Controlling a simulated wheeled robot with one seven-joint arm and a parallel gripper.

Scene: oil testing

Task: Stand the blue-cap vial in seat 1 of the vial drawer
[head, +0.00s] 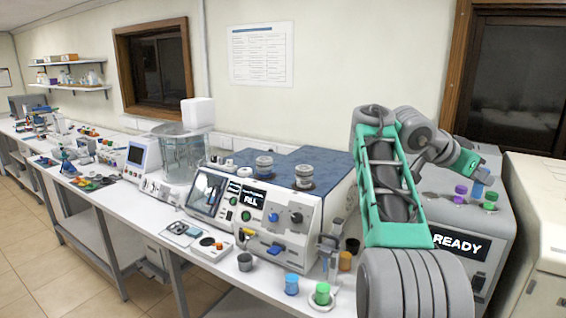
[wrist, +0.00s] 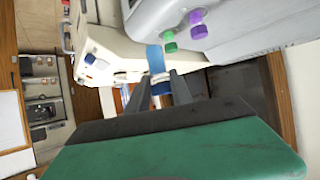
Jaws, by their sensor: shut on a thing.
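My gripper (wrist: 166,88) is shut on a blue-capped vial (wrist: 155,60), whose blue part shows between and just beyond the fingers in the wrist view. In the head view this blue vial (head: 478,189) is small and partly hidden beside my gripper (head: 474,170), above the top of the grey READY machine. A purple-capped vial (head: 460,191) and a green-capped vial (head: 491,198) stand on that machine close by. They also show in the wrist view, purple (wrist: 197,22) and green (wrist: 169,42). I cannot make out the vial drawer or its seat 1.
The grey READY machine (head: 440,205) is below my gripper. A white cabinet (head: 538,190) stands to its right. The FILL machine (head: 262,215) is left of my arm. Another blue-capped item (head: 291,284) and a green-capped item (head: 322,290) stand at the bench front.

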